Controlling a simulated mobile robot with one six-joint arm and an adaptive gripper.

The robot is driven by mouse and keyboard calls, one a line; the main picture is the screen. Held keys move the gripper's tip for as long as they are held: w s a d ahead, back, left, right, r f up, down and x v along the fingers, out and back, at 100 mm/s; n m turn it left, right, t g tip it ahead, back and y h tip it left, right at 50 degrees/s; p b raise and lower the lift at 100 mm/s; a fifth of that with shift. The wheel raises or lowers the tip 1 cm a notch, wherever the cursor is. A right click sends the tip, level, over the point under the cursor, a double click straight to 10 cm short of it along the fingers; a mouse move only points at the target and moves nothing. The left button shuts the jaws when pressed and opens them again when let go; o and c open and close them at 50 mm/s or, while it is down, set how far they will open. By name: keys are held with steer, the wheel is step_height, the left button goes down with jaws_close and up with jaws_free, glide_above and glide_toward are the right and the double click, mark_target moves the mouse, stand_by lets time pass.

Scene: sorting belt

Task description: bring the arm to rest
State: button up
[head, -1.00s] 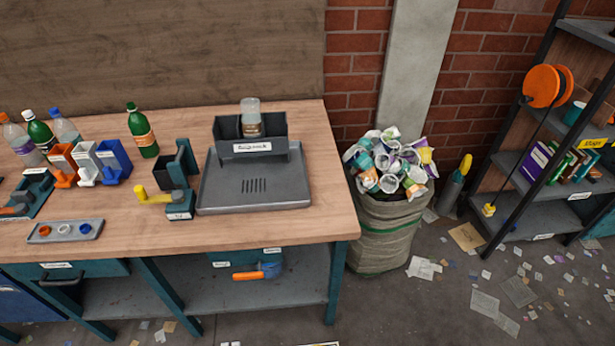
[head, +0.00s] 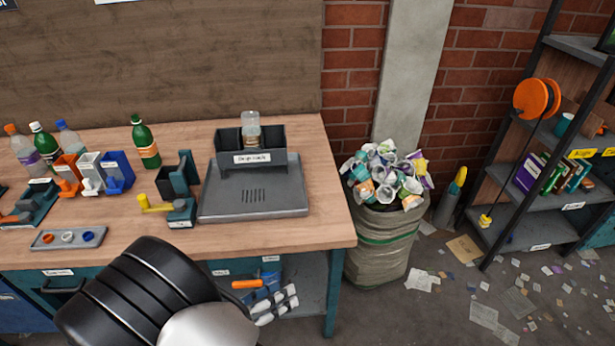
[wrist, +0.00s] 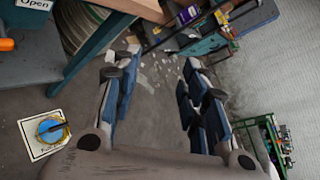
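My gripper (wrist: 152,80) is open in the wrist view, its two blue-and-grey fingers well apart. Nothing is between them; only floor with scattered paper bits shows there. In the head view part of my gripper (head: 276,304) shows low, in front of the bench's lower shelf. My black and pale arm covers the lower left of that view, in front of the bench front. The rest of the arm is out of view.
The workbench (head: 310,235) carries bottles, small coloured bins, a grey tray (head: 253,200) and a dark bin holding a clear jar (head: 251,130). A full sack (head: 380,255) stands right of it, then a shelf rack (head: 545,205). Littered floor lies between.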

steer(key=s+d+r+m+g+y, duration=0.3)
steer(key=d+r+m+g, duration=0.5)
steer(key=d+r+m, duration=0.6)
steer(key=s+d+r+m+t+y, duration=0.1)
steer(key=s+d+r+m+y, duration=0.2)
steer(key=m, duration=0.7)
steer(key=s+d+r+m+t+y, duration=0.2)
steer(key=s+d+r+m+y, duration=0.2)
steer(key=s+m, duration=0.4)
steer(key=shift+r+m+y, duration=0.5)
steer(key=shift+r+m, duration=0.15)
steer(key=shift+m, duration=0.25)
